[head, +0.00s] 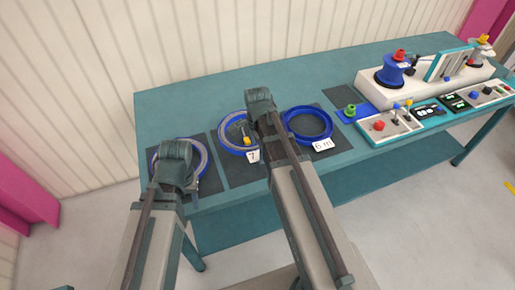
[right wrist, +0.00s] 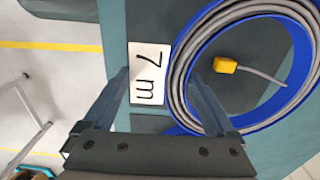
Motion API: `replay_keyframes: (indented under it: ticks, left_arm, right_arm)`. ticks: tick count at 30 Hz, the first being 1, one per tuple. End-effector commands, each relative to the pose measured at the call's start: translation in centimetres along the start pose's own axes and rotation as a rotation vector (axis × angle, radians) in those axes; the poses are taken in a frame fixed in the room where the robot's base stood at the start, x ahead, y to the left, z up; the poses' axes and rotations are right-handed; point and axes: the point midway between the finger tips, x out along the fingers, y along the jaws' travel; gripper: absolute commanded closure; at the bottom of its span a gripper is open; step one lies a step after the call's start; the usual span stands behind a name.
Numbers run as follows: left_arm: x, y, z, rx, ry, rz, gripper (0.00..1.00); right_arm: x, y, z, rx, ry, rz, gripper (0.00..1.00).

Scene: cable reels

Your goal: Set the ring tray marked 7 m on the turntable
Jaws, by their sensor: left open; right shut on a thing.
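The ring tray marked 7 m (head: 229,133) is a blue ring with grey cable coiled in it, lying on a dark mat at the table's middle left. Its white label (right wrist: 150,73) reads 7 m in the right wrist view, beside the blue rim (right wrist: 297,45). The cable's yellow plug (right wrist: 225,66) lies inside the ring. My right gripper (right wrist: 160,82) is shut on this tray near its label; the exact contact is not clear. My left gripper (head: 174,172) is open over another cable ring at the left.
An empty-looking blue ring tray (head: 307,124) marked 6 m lies just right. Another blue ring tray (head: 204,160) is partly under my left gripper. A white machine (head: 428,88) with a blue reel (head: 392,73) and control panels (head: 390,122) fills the table's right side.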

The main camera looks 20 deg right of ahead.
Motion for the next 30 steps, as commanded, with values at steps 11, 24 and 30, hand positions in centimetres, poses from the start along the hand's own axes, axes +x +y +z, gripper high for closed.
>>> replay_keyframes:
  ticks: [11,24,30]
  left_arm:
    - [-1.2,-0.1,0.1,0.0,0.0,0.0,0.5]
    - [-6.0,-0.6,0.3,0.0,0.0,0.0,0.5]
    - [-8.1,-0.8,0.5,0.0,0.0,0.0,0.5]
  right_arm:
    - [-1.2,0.0,0.0,0.0,0.0,-0.001,1.0]
    - [-6.0,0.0,0.0,0.0,0.0,-0.001,1.0]
    - [-8.1,0.0,0.0,0.0,0.0,-0.001,1.0]
